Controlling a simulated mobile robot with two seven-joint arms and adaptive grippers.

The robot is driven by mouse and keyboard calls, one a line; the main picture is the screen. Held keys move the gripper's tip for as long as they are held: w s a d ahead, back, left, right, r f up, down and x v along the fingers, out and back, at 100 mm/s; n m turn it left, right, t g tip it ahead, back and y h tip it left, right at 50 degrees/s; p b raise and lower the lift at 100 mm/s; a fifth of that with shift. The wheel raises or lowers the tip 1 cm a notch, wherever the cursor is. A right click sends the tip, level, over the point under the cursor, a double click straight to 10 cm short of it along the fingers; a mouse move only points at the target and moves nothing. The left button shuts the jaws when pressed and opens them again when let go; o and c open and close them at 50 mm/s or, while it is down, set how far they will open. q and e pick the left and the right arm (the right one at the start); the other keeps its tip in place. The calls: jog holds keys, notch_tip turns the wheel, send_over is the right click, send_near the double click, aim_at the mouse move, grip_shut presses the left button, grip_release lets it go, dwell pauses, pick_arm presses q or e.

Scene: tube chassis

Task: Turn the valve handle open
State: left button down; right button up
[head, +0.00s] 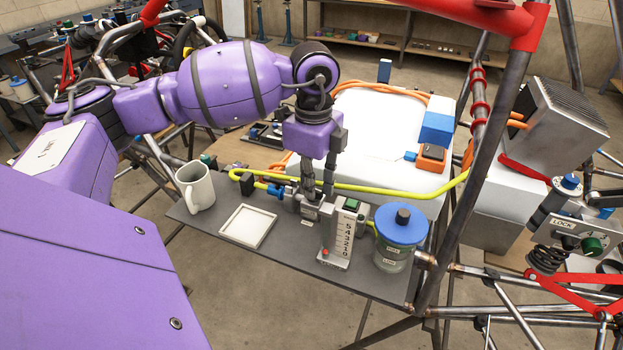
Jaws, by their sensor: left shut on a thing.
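My left arm is purple and reaches in from the left, with its gripper (318,195) pointing down at the grey shelf. The gripper is shut at the top of a small metal valve (311,210), which sits on the shelf behind the flow gauge. The valve handle is mostly hidden between the dark fingers, so its angle cannot be told. A blue fitting (276,191) and a yellow hose (380,190) run beside the valve. My right gripper is not in view.
On the shelf (290,270) stand a white mug (196,187), a shallow square tray (247,227), an upright flow gauge (340,235) and a blue-lidded jar (398,240). A dark chassis tube (455,170) rises just right of the jar. Red-sleeved tubes cross above.

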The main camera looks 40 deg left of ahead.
pick_arm(q)
jog(key=shift+r+n, duration=0.1)
jog(key=shift+n, duration=0.5)
jog(key=shift+p, duration=0.3)
jog(key=c, duration=1.8)
grip_release()
jog(key=shift+o, duration=0.2)
notch_tip(320, 180, up, 12)
